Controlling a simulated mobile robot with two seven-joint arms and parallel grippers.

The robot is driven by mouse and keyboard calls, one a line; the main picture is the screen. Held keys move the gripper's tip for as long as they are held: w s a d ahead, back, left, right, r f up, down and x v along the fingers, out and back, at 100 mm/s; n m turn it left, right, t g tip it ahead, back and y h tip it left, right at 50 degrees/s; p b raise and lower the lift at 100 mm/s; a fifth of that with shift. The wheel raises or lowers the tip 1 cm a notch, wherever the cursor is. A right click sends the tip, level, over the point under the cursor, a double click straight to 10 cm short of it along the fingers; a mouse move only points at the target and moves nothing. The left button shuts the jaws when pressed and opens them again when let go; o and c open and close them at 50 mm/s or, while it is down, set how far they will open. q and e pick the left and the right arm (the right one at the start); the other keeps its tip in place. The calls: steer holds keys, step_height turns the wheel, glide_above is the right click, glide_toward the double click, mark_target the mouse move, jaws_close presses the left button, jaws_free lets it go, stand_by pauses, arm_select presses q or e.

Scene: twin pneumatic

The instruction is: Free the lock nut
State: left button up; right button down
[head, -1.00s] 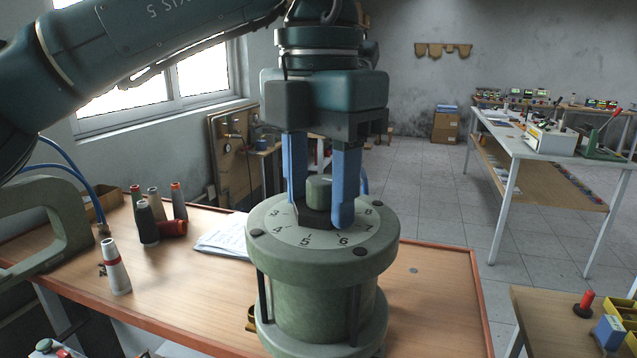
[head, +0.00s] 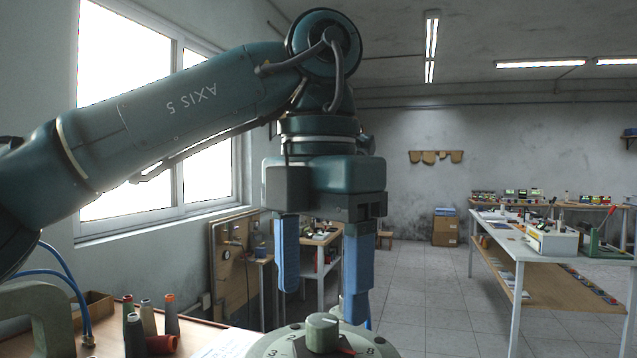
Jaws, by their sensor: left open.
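My left gripper (head: 322,306) points straight down with its two blue fingers apart and nothing between them. It is just above a pale green knob (head: 322,333) with a white line on its top. The knob stands at the centre of a round numbered dial (head: 270,347) on a green housing, at the bottom edge of the head view. A small dark part with a bit of red (head: 347,344), possibly the lock nut, shows at the knob's base; most of it is hidden. The housing's lower part is out of frame. My right gripper is not in view.
A white table (head: 510,245) with equipment stands at the right. The air around the gripper is clear.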

mark_target(319, 321)
arm_select(q)
step_height(319, 321, up, 8)
steer(key=shift+r+p, duration=0.15)
steer(key=shift+p, duration=0.3)
